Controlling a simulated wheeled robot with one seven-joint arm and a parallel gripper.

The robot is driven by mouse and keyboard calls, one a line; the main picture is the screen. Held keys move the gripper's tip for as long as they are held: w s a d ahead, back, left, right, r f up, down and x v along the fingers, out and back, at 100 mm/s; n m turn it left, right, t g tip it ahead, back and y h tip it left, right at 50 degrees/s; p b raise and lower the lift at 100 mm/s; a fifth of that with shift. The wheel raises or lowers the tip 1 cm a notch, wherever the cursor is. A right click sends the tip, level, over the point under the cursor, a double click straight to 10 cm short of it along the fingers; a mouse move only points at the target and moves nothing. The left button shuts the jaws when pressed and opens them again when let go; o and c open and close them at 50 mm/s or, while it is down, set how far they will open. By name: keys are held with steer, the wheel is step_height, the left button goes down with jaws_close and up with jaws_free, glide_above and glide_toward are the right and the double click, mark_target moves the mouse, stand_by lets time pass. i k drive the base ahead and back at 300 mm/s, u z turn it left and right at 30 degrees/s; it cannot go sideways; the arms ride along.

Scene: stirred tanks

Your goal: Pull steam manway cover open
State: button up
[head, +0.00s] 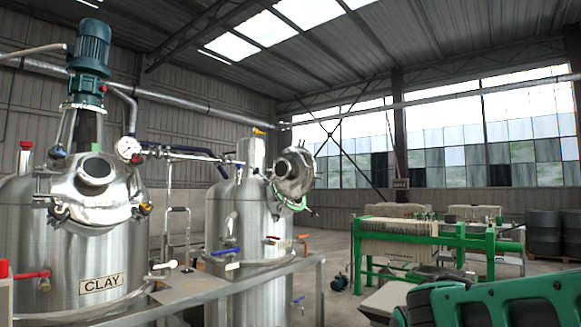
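The large steel tank on the left carries a plate reading CLAY (101,284) and a domed manway cover (95,190) on its upper front. A second, narrower steel tank (232,222) stands to its right. It has a round metal manway cover (293,172) at its upper right, with green fittings below it. I see no label reading steam, so I cannot tell for sure which cover is the steam one. My gripper is out of view.
A metal railing (215,292) runs in front of the tanks. Coloured valve handles stick out from them. A green-framed filter press (432,240) stands at the right, with dark drums (545,232) behind. A green and black part, apparently my arm, fills the lower right corner.

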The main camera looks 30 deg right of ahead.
mark_target(295, 172)
steer(key=i, duration=1.7)
steer(key=u, duration=2.8)
steer(key=k, duration=0.95)
steer(key=z, duration=2)
